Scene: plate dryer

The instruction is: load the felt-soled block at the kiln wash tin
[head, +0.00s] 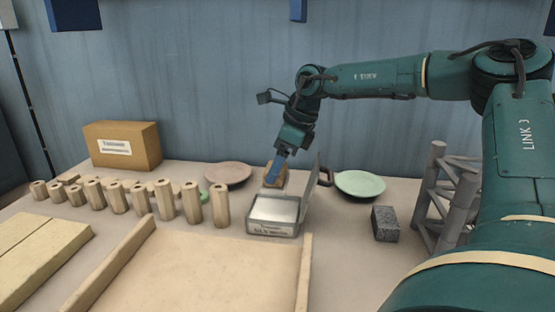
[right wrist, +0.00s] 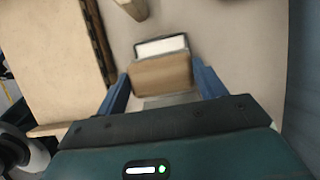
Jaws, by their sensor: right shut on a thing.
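The kiln wash tin (head: 272,228) stands open on the table in the head view, pale inside, its lid (head: 312,187) raised on the right. My right gripper (head: 275,176) points down just behind the tin and is shut on a tan block (head: 284,178). In the right wrist view the block (right wrist: 160,76) sits between the two blue fingers of my right gripper (right wrist: 160,88). A white rectangle with a dark border shows at the block's far side; I cannot tell whether it is the sole or something beyond. My left gripper is out of view.
Several wooden posts (head: 165,200) stand in rows left of the tin. A pink plate (head: 228,173) and a green plate (head: 360,184) lie behind. A dark speckled block (head: 385,224) and a grey rack (head: 435,195) are right. A shallow wooden tray (head: 200,270) lies in front.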

